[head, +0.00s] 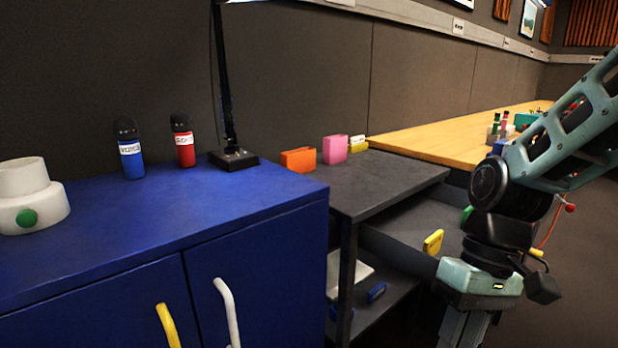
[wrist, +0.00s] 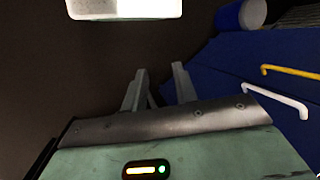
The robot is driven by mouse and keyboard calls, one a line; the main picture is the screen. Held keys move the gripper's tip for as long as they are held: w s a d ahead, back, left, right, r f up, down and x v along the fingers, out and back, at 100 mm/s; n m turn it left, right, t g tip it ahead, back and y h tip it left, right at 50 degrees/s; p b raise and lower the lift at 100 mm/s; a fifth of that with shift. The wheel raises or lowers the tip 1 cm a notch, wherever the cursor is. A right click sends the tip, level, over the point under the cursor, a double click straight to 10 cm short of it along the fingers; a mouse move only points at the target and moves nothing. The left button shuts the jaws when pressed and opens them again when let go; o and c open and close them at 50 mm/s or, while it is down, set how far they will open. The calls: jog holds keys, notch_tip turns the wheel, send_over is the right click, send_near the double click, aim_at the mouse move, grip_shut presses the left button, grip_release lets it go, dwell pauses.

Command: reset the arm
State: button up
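My arm (head: 575,140) comes in from the right edge of the head view and bends down at a dark round joint. My gripper (head: 462,335) hangs below it, pointing down, with its fingertips cut off by the bottom edge. In the wrist view the two grey fingers of my gripper (wrist: 160,70) stand apart with dark floor between them. The gripper is open and holds nothing. No trackball panel can be made out.
A blue cabinet (head: 120,240) with yellow and white handles stands at left, holding bottles, a lamp and a white device with a green button (head: 27,217). A dark shelf unit (head: 375,185) and a wooden table (head: 460,135) are behind. A pale object (wrist: 125,8) tops the wrist view.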

jog(key=s+a+n+t+h, duration=0.3)
jog(key=s+a+n, duration=0.2)
jog(key=s+a, duration=0.3)
notch_tip(320, 180, up, 27)
jog(key=p, duration=2.6)
jog(key=shift+s+d+f, duration=0.15)
jog(key=shift+s+d, duration=0.2)
jog(key=shift+s, duration=0.1)
